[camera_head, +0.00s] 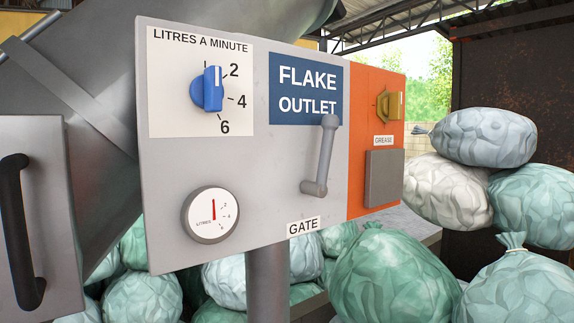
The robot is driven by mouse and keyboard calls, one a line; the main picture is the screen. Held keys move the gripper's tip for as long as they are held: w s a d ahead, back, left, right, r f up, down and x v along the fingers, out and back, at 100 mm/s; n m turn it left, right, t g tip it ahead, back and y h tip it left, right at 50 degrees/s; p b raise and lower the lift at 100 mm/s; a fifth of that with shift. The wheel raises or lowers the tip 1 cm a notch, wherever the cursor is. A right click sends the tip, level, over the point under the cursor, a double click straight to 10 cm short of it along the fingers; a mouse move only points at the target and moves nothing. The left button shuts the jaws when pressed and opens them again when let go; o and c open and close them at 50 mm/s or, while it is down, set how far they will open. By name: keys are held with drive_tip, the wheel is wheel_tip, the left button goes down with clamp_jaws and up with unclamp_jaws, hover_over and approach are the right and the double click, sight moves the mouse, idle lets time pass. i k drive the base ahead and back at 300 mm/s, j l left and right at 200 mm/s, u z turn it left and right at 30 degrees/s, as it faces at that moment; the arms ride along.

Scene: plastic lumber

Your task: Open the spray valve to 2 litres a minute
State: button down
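A blue spray valve knob (207,90) sits on a white dial plate (173,111) at the upper left of a grey panel. The plate reads LITRES A MINUTE, with 2, 4 and 6 down the knob's right side. The knob's raised grip stands about upright, with a white line at its top. The line points up, near the 2 side; its exact setting is hard to tell. Below, a round LITRES gauge (210,215) has a red needle pointing about straight up, left of its 2 mark. My gripper is not in view.
A grey GATE lever (322,160) hangs from the panel under a blue FLAKE OUTLET sign (305,88). A brass GREASE fitting (389,106) is on the orange section (366,80). A grey box with a black handle (20,235) stands at left. Stuffed bags (392,277) lie behind and below.

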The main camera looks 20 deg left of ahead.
sight(207, 92)
drive_tip(key=u, duration=1.45)
